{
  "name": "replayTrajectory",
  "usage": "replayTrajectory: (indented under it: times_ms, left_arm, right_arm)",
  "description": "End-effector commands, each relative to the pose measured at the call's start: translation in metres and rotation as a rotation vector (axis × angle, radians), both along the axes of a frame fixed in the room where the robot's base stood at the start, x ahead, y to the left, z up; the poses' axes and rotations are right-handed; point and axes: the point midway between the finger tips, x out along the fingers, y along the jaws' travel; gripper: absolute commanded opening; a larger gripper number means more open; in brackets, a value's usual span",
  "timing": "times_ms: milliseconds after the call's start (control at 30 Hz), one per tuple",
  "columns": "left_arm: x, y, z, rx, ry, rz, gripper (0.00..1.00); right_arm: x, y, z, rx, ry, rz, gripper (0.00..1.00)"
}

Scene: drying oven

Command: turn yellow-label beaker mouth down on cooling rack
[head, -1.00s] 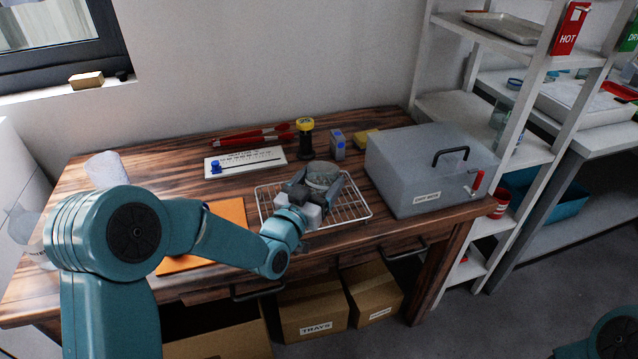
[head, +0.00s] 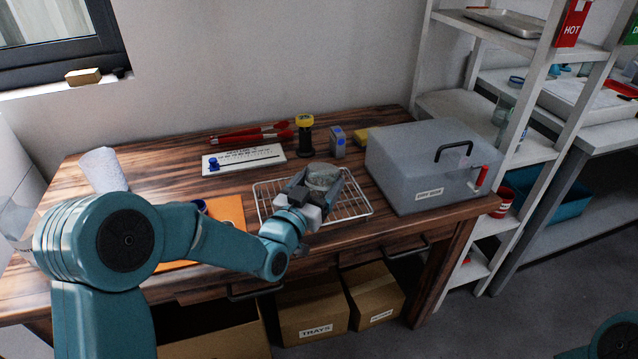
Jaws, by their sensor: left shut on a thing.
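The wire cooling rack (head: 350,206) lies on the wooden table, right of its middle. My left gripper (head: 319,188) is over the rack, its two fingers shut around a greyish glass beaker (head: 322,175). The beaker's round end faces up toward the camera. I cannot tell whether that end is mouth or base, nor whether the beaker touches the rack. No yellow label shows on it; the fingers hide its sides. My right gripper is not in view; only a bit of my right arm shows at the lower right corner.
A grey box with a black handle (head: 425,165) stands close to the rack's right. Behind are a black cylinder with yellow top (head: 305,134), a small carton (head: 338,141) and a white board (head: 243,160). An orange mat (head: 228,210) lies left, beside a white roll (head: 103,170).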

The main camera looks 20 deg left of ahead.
Motion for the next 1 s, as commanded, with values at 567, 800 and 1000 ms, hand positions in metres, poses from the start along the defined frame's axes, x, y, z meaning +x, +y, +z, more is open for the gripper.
replayTrajectory:
  times_ms: [567,800,1000]
  left_arm:
    - [-0.004,0.001,-0.004,0.000,0.001,0.000,1.00]
    - [-0.050,0.010,-0.013,0.001,-0.001,0.001,1.00]
    - [-0.104,0.020,-0.016,0.000,-0.003,0.002,1.00]
  right_arm:
    - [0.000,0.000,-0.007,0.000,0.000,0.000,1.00]
    - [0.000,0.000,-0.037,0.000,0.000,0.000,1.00]
    - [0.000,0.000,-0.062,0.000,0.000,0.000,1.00]
